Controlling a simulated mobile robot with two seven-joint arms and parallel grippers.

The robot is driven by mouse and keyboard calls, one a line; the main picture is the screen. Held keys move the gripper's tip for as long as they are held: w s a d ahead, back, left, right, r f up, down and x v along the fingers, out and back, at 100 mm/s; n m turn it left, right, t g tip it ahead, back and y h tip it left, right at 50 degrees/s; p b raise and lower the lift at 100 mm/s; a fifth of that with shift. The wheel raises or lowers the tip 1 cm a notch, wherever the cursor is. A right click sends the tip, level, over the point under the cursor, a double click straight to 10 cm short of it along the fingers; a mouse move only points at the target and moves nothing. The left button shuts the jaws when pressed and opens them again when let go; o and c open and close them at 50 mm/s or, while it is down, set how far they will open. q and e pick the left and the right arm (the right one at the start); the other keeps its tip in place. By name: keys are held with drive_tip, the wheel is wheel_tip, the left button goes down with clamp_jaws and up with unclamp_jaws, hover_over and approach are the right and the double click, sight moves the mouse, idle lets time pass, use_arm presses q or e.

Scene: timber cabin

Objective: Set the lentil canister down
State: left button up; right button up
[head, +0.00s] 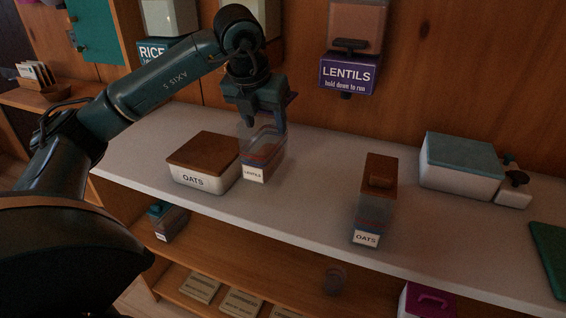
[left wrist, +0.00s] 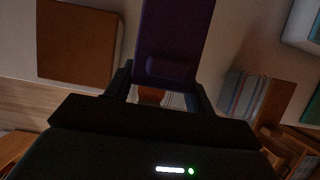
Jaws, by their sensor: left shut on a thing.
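The lentil canister (head: 264,158) is a clear box with a white LENTILS label, standing upright at the counter beside the low oats box. My left gripper (head: 264,118) comes down from above and is shut on its upper part. In the left wrist view a purple lid (left wrist: 172,40) shows between the fingers of the left gripper (left wrist: 160,92). The canister's base is at or very near the counter (head: 315,190); I cannot tell whether it touches. My right gripper is not in view.
A brown-lidded oats box (head: 204,162) sits close to the left. A tall oats canister (head: 373,200) stands to the right, with a blue-lidded white box (head: 461,166) farther right. A lentils dispenser (head: 347,74) hangs on the wall. Counter between the canisters is clear.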

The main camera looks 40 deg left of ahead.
use_arm(q)
drive_tip(key=shift+f, duration=3.2)
drive_tip(key=shift+f, duration=0.1)
drive_tip(key=o, duration=1.1)
drive_tip(key=shift+f+b, duration=0.1)
drive_tip(key=shift+b, duration=0.2)
drive_tip(key=o, duration=0.4)
drive_tip(key=shift+o, duration=0.2)
